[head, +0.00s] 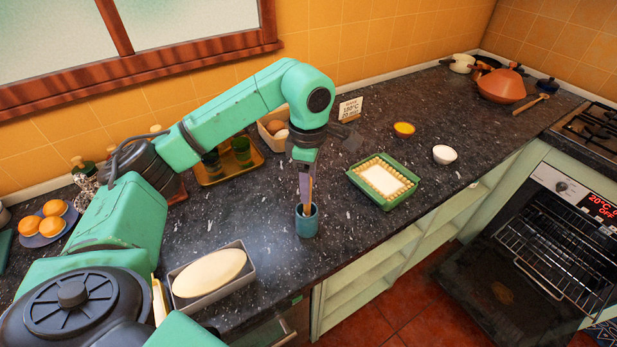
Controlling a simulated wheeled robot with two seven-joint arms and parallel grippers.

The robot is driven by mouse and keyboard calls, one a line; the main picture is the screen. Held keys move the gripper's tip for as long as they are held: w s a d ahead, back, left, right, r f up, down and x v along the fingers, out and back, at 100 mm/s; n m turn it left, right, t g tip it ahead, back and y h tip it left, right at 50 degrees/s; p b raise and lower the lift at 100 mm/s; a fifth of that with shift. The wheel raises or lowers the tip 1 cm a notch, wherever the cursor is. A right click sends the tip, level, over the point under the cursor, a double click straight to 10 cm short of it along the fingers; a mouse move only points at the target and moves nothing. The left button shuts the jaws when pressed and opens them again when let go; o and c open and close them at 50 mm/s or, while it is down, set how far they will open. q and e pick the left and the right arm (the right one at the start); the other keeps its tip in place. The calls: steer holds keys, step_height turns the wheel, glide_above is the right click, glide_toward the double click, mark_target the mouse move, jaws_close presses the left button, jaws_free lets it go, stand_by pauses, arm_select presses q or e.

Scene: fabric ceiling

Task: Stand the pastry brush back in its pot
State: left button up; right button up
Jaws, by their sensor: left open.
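The small blue pot (306,223) stands on the dark counter near its front edge. The pastry brush (310,194) stands nearly upright in the pot, its thin brown handle rising above the rim. My left gripper (305,188) points down directly over the pot, open, with a finger beside the handle. The finger partly hides the brush, and I cannot tell whether it touches it. The lower end of the brush is hidden inside the pot. My right gripper is not in view.
A loaf tin (250,274) with pale dough lies front left, and a green tray (399,197) to the right. A brass tray (212,181) with glasses and an egg box (268,141) stand behind. The oven door (500,290) is open at right.

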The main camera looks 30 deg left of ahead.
arm_select(q)
step_height(320, 180, up, 7)
steer(key=shift+w+f, duration=0.1)
steer(key=shift+f, duration=0.05)
step_height(320, 180, up, 8)
steer(key=p, duration=0.2)
steer(key=shift+f, duration=0.15)
stand_by(0.6)
